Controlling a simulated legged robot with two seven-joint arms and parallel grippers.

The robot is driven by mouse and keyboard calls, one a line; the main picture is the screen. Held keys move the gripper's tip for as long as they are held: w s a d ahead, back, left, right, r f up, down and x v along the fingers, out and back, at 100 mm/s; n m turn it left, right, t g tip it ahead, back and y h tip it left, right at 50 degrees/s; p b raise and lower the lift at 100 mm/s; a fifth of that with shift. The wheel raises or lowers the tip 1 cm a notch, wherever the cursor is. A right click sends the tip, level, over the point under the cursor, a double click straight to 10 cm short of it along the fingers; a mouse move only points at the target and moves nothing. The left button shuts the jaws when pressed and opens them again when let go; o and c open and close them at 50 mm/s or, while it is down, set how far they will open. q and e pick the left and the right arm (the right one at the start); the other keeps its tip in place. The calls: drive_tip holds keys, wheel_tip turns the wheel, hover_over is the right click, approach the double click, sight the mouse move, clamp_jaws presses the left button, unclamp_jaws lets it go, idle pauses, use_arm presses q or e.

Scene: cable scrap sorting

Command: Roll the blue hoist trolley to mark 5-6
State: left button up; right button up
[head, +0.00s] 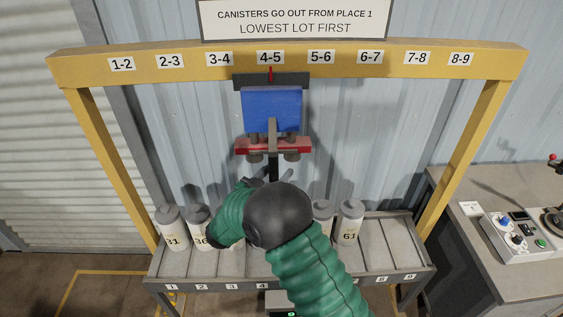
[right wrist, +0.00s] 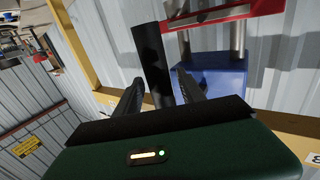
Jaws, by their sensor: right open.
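The blue hoist trolley (head: 272,108) hangs from the yellow beam (head: 290,65), with its red pointer (head: 270,74) at mark 4-5 (head: 270,57). Mark 5-6 (head: 321,57) is one label to the right. Under the blue body are a red bar (head: 300,146) and a dark upright handle (head: 273,168). The blue body also shows in the right wrist view (right wrist: 215,80). My right gripper (head: 270,181) is open at the handle. In the right wrist view its fingers (right wrist: 158,80) stand on either side of the black handle (right wrist: 150,50); contact is unclear. My left gripper is out of view.
A control box (head: 513,232) sits on a bench at right. The beam right of the trolley looks clear.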

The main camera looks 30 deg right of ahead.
drive_tip(key=shift+w+d+r, duration=0.1)
drive_tip(key=shift+w+d, duration=0.15)
drive_tip(key=shift+w, duration=0.35)
drive_tip(key=shift+s+d, duration=0.15)
drive_tip(key=shift+d, duration=0.45)
drive_tip(key=c, duration=0.5)
drive_tip(key=shift+d, duration=0.1)
drive_tip(key=shift+c, duration=2.3)
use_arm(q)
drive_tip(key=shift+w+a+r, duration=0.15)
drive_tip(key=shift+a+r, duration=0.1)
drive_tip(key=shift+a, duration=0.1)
use_arm(e)
drive_tip(key=shift+a, duration=0.25)
clamp_jaws()
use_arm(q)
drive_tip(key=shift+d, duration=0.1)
use_arm(e)
drive_tip(key=shift+f, duration=0.25)
